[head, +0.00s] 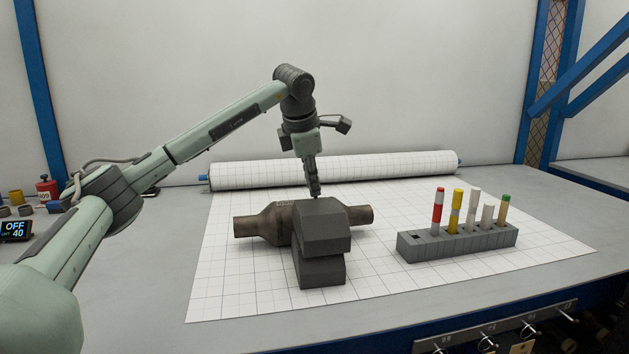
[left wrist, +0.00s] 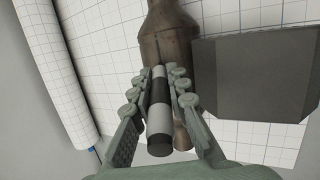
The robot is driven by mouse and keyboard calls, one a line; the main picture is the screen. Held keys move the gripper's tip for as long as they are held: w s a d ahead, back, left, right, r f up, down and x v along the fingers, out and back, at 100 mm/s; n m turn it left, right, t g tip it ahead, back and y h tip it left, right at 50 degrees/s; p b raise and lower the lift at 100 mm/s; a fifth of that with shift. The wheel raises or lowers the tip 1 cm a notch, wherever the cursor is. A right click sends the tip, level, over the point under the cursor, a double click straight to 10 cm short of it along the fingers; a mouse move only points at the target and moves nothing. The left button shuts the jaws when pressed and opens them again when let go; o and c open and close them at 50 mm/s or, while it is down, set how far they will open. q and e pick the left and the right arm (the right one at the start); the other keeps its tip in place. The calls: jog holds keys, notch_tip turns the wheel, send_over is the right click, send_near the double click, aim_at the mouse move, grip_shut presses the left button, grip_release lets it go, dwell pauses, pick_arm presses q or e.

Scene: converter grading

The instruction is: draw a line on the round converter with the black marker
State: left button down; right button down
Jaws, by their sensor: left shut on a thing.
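The round converter (head: 265,222) is a brown, worn metal body with a pipe at each end, lying on the gridded sheet. Dark grey blocks (head: 322,228) stand in front of it and hide its middle. My left gripper (head: 315,188) points down just above and behind the blocks, over the converter. In the left wrist view it is shut on the black marker (left wrist: 158,126), a white and black banded barrel between the fingers. The converter (left wrist: 168,40) shows beyond the marker. I cannot tell whether the marker's tip touches it. My right gripper is not in view.
A grey rack (head: 457,243) at the right holds several upright markers; its leftmost slot is empty. A paper roll (head: 335,170) lies along the back. Small items, including a red bottle (head: 47,188), stand at the far left. The sheet in front is clear.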

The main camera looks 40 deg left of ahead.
pick_arm(q)
notch_tip(320, 180, up, 2)
jog(key=shift+r+p, duration=0.1)
jog(key=shift+p, duration=0.45)
jog(key=shift+r, duration=2.4)
